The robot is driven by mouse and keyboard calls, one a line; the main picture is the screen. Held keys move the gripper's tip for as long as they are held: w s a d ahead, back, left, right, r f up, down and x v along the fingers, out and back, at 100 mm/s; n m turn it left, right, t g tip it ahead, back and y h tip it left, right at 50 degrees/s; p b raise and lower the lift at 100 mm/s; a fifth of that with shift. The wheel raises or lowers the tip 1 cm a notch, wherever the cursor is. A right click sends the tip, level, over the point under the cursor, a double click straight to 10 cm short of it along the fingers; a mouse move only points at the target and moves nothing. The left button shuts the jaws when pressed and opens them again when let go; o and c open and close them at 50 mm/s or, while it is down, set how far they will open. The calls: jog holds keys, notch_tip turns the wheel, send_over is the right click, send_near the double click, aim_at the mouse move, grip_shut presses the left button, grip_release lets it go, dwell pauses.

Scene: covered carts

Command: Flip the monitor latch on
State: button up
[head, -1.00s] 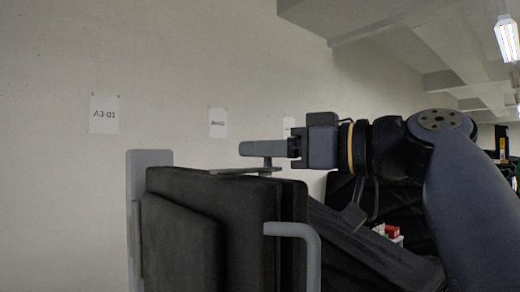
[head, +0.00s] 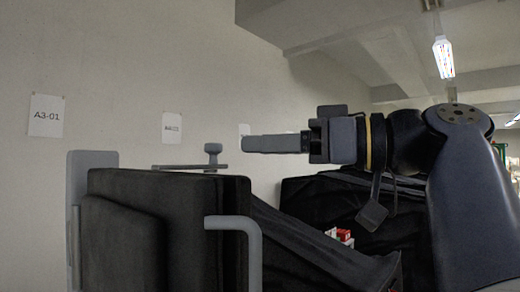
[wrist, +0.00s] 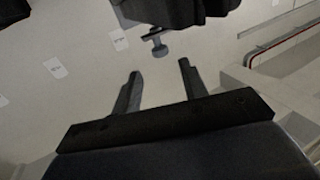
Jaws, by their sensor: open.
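The latch is a small grey knob (head: 212,153) standing on a flat grey bar at the top of a thick dark panel (head: 165,215), which looks like the monitor. In the wrist view the knob (wrist: 159,50) shows just beyond my fingertips, roughly centred between them. My gripper (head: 246,144) points left in the head view, at about the knob's height and a little to its right. It also shows in the wrist view (wrist: 160,69), fingers apart with nothing between them. In the head view the fingers overlap, so their spacing is hidden there.
A grey handle (head: 252,235) stands out on the panel's near right side. A dark covered cart (head: 310,200) with small red and white items (head: 341,236) is behind. The wall with paper signs (head: 46,116) is beyond.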

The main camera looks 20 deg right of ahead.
aim_at(221, 147)
jog(key=shift+v, duration=1.2)
jog(key=shift+w+a, duration=0.1)
jog(key=shift+p+x, duration=0.95)
jog(key=shift+x, duration=4.3)
